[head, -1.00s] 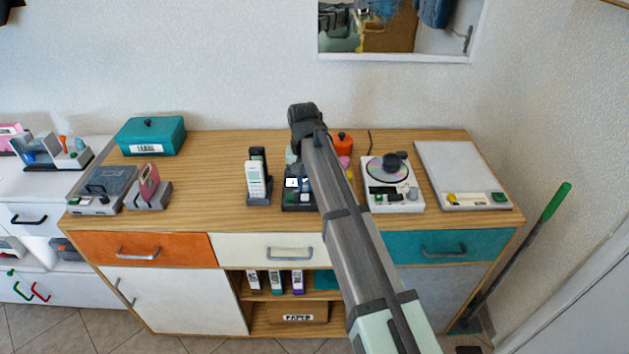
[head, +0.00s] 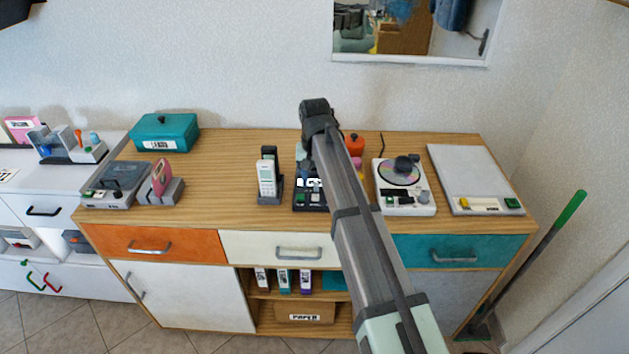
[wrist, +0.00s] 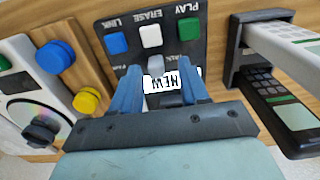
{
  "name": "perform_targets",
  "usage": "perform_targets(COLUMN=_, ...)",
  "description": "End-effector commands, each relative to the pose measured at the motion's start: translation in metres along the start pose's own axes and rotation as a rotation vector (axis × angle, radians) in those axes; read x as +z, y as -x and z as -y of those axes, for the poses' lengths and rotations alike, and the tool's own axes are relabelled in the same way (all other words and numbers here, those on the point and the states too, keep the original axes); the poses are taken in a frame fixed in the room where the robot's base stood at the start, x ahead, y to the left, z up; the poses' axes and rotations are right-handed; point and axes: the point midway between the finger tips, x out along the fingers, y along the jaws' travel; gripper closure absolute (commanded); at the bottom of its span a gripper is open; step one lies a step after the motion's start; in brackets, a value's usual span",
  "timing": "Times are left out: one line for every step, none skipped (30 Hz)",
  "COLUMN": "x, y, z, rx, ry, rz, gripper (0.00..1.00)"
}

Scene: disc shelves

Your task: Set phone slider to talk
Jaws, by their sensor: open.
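The black phone machine (head: 311,203) stands on the wooden cabinet top, just right of the cordless handset, partly hidden by my arm. In the wrist view its panel (wrist: 173,22) appears upside down, with LINK, ERASE and PLAY above blue, white and green buttons. A small grey knob (wrist: 156,64), which looks like the slider, sits below the white button. A white label reading NEW (wrist: 160,83) is just below it. My gripper (wrist: 160,77) is open, its two blue fingers on either side of the knob and label. I cannot tell whether they touch. The slider's other markings are partly hidden.
Handsets (head: 266,178) stand in a dark cradle close to the machine's left. A teal box (head: 165,133) is at the back left.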

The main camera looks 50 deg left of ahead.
Motion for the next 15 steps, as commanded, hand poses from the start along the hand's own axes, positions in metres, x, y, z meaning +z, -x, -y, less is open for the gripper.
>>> perform_targets(x=-0.001, y=0.008, z=0.000, rx=0.000, ry=0.000, rz=-0.001, gripper=0.55)
perform_targets(x=-0.001, y=0.012, z=0.000, rx=0.000, ry=0.000, rz=-0.001, gripper=0.55)
perform_targets(x=-0.001, y=0.019, z=0.000, rx=0.000, ry=0.000, rz=-0.002, gripper=0.55)
perform_targets(x=-0.001, y=0.025, z=0.000, rx=-0.001, ry=0.000, rz=-0.002, gripper=0.55)
perform_targets(x=-0.001, y=0.031, z=0.000, rx=-0.001, ry=0.000, rz=-0.002, gripper=0.55)
perform_targets(x=-0.001, y=0.039, z=0.000, rx=-0.001, ry=0.000, rz=-0.002, gripper=0.55)
perform_targets(x=-0.001, y=0.044, z=0.000, rx=-0.001, ry=0.000, rz=-0.002, gripper=0.55)
perform_targets(x=-0.001, y=0.051, z=0.001, rx=-0.001, ry=0.000, rz=-0.002, gripper=0.55)
perform_targets(x=-0.002, y=0.059, z=0.001, rx=-0.001, ry=0.000, rz=-0.002, gripper=0.55)
perform_targets(x=-0.001, y=0.065, z=0.001, rx=-0.001, ry=0.000, rz=-0.002, gripper=0.55)
perform_targets(x=-0.001, y=0.070, z=0.001, rx=-0.001, ry=0.000, rz=-0.002, gripper=0.55)
perform_targets(x=-0.001, y=0.078, z=0.001, rx=-0.001, ry=0.000, rz=-0.002, gripper=0.55)
perform_targets(x=-0.002, y=0.084, z=0.001, rx=-0.001, ry=0.000, rz=-0.002, gripper=0.55)
perform_targets(x=-0.001, y=0.089, z=0.001, rx=-0.001, ry=0.000, rz=-0.002, gripper=0.55)
perform_targets(x=-0.001, y=0.095, z=0.001, rx=-0.001, ry=0.000, rz=-0.001, gripper=0.55)
